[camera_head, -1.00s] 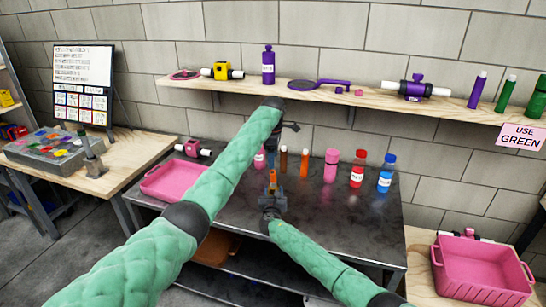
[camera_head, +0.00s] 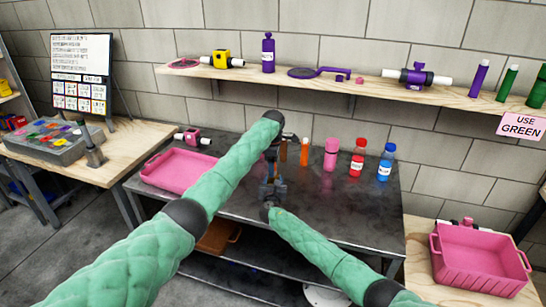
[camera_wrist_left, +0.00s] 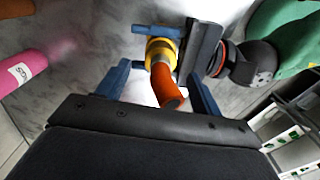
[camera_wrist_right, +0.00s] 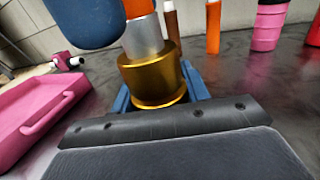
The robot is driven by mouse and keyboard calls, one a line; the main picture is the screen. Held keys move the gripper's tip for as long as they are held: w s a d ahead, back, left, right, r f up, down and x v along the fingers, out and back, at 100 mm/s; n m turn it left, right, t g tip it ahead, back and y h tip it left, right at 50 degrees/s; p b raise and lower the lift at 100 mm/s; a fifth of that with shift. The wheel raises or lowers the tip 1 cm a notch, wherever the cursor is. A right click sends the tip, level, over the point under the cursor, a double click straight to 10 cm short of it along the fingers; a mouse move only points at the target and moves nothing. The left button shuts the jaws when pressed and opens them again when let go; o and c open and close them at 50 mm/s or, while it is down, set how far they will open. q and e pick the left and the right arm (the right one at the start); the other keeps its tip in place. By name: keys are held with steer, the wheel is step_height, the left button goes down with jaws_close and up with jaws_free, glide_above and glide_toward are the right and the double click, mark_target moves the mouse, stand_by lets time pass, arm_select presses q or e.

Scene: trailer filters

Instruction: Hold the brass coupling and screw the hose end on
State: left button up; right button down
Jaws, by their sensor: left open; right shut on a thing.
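The brass coupling (camera_wrist_right: 152,80) is upright between the blue fingers of my right gripper (camera_wrist_right: 158,98), which is shut on it; this gripper also shows in the head view (camera_head: 273,188). The orange hose end (camera_wrist_right: 138,8) has a silver collar (camera_wrist_right: 142,40) that meets the top of the coupling; I cannot tell how deep it sits. My left gripper (camera_wrist_left: 160,88) is open, its blue fingers on both sides of the orange hose (camera_wrist_left: 168,88) with gaps. In the head view the left gripper (camera_head: 273,150) is just above the right one, and the coupling is mostly hidden.
A pink tray (camera_head: 178,171) lies on the dark table's left. An orange tube (camera_head: 304,152), a pink bottle (camera_head: 330,155), a red bottle (camera_head: 356,160) and a blue bottle (camera_head: 385,164) stand behind. A wall shelf (camera_head: 340,84) runs above. A pink crate (camera_head: 480,267) sits at right.

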arm_select(q)
steer(key=shift+f, duration=1.25)
